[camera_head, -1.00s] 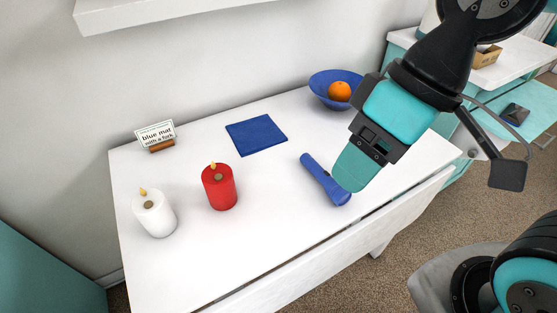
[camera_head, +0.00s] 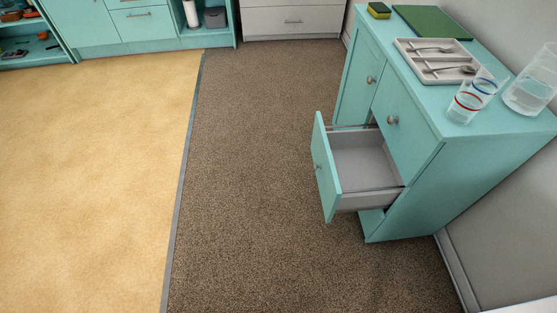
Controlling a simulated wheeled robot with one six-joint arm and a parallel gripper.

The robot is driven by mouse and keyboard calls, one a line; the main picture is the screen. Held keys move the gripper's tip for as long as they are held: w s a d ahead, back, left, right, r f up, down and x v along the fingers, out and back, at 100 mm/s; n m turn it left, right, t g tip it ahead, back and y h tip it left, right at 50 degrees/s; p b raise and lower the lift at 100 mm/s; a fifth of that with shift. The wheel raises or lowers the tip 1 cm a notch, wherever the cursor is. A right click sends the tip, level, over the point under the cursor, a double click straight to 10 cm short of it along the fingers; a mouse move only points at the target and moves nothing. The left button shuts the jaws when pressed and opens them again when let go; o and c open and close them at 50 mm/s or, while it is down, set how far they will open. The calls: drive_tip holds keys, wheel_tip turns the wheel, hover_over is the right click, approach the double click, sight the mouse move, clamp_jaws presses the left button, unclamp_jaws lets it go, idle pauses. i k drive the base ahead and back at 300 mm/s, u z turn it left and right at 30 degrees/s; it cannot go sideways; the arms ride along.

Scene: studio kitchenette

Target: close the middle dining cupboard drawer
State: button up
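A teal cupboard (camera_head: 410,200) stands against the wall at the right. One of its drawers (camera_head: 325,165) is pulled well out to the left, its grey inside empty. Its front has a small round knob (camera_head: 318,167). It sits below a closed teal front (camera_head: 405,125) with a round knob. Another closed front (camera_head: 358,75) with a knob is at the far side. What lies below the open drawer is mostly hidden, so I cannot tell from this whether it is the middle one. My gripper is out of view.
On the cupboard top are a grey cutlery tray (camera_head: 405,46), a green mat (camera_head: 428,20), a sponge (camera_head: 379,10), a striped glass (camera_head: 472,97) and a clear glass (camera_head: 530,92). Brown carpet (camera_head: 260,200) left of the drawer is clear. Teal cabinets (camera_head: 140,25) line the back.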

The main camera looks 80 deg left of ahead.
sight(356, 169)
drive_tip(key=u, duration=3.15)
drive_tip(key=k, duration=0.55)
drive_tip(key=z, duration=0.5)
drive_tip(key=i, duration=0.5)
